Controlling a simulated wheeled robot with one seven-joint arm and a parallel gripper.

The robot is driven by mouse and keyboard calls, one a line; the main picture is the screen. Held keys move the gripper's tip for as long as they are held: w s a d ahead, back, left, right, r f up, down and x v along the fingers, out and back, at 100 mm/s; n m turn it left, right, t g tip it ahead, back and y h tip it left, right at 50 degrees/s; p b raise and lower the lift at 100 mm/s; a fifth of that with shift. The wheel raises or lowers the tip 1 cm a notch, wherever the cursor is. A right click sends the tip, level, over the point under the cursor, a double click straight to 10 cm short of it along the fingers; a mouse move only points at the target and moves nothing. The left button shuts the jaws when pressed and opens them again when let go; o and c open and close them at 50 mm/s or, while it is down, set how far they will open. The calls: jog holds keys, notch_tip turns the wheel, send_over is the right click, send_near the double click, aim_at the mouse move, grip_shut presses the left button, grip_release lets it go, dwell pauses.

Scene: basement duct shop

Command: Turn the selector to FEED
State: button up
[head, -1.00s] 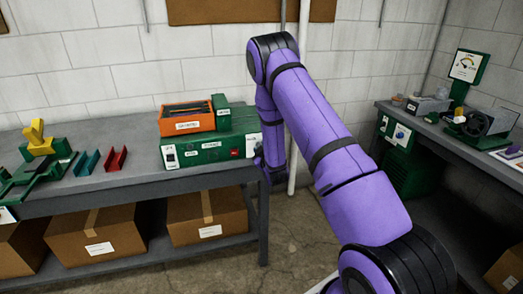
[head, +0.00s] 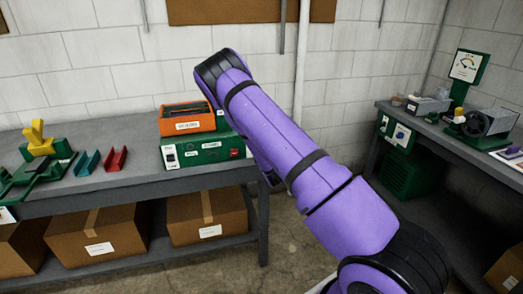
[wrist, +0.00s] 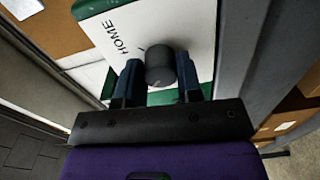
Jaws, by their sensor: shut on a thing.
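The selector, a dark round knob (wrist: 160,66), stands out from a white plate (wrist: 185,22) in the wrist view. The word HOME is printed on the plate, up and left of the knob; no FEED marking is readable. My gripper (wrist: 158,78) has one dark blue finger on each side of the knob and is shut on it. In the head view, a green control box (head: 203,152) sits on the left bench.
An orange bin (head: 188,124) rests on the green box. A red bracket (head: 115,161) and a teal bracket (head: 86,163) lie to its left on the bench (head: 130,190). Cardboard boxes (head: 208,219) fill the shelf below. Another bench (head: 450,148) with equipment stands at right.

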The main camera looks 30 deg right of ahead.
jog(key=shift+n, duration=0.6)
jog(key=o, duration=0.9)
jog(key=v, duration=1.1)
jog(key=shift+w, duration=0.1)
